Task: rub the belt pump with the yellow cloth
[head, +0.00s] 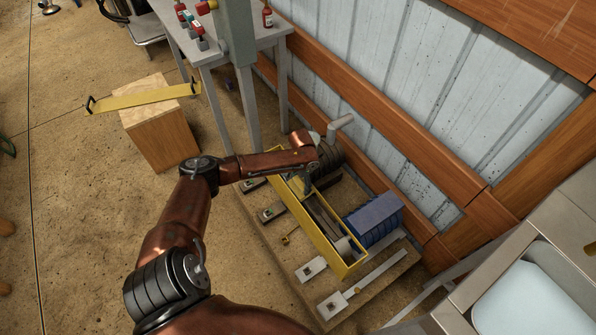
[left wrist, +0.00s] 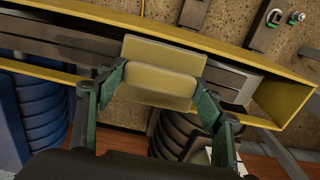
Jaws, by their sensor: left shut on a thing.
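The belt pump stands low on a wooden board by the wall, with a long yellow belt guard (head: 334,256), a blue ribbed motor (head: 375,218) and a dark grey pump body (head: 328,156). In the left wrist view its yellow guard (left wrist: 230,50) runs across the picture, with the blue motor (left wrist: 38,108) at left. My left gripper (left wrist: 162,86) is shut on the pale yellow cloth (left wrist: 165,55), a folded-looking pad. The cloth is over the guard's open side; I cannot tell whether it touches. In the head view my left gripper (head: 302,182) is at the guard's far end, its fingers partly hidden.
A wooden block (head: 160,135) with a yellow handled strip (head: 143,98) across it stands at left. A grey table (head: 213,50) with red bottles is behind. A metal wall with wooden beams rises at right. A sink unit (head: 530,290) fills the lower right.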

